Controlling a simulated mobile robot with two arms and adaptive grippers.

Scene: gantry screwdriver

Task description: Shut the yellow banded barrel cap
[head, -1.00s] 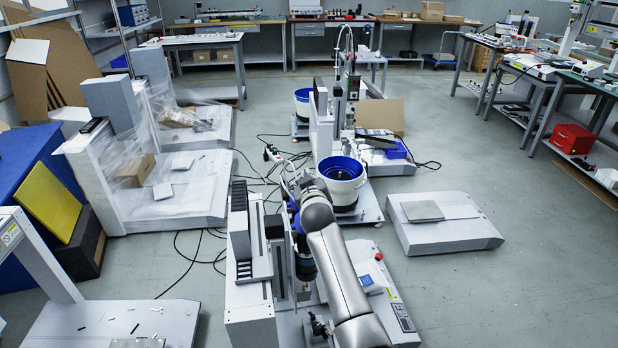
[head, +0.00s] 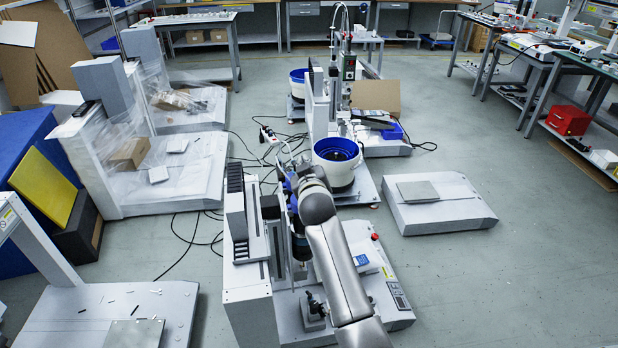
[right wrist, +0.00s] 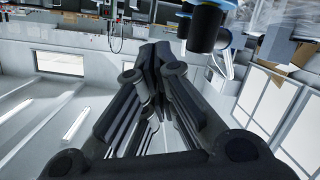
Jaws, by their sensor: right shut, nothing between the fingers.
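My right gripper (right wrist: 158,52) shows in the right wrist view with its black fingers drawn together and nothing between them. In the head view my right arm comes up from the bottom over the front gantry station, and its hand end is largely hidden among the arm links and machine parts, so its distance from anything there is unclear. I cannot make out a yellow banded cap or its barrel in either view. The front gantry station (head: 247,280) is a pale machine with a dark stepped rack. My left gripper is not in view.
A white and blue bowl feeder (head: 341,175) stands just behind the station. A low grey platform (head: 450,213) lies to the right. Cables run on the floor to the left. A yellow panel (head: 45,187) leans at far left. Open floor lies at the right.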

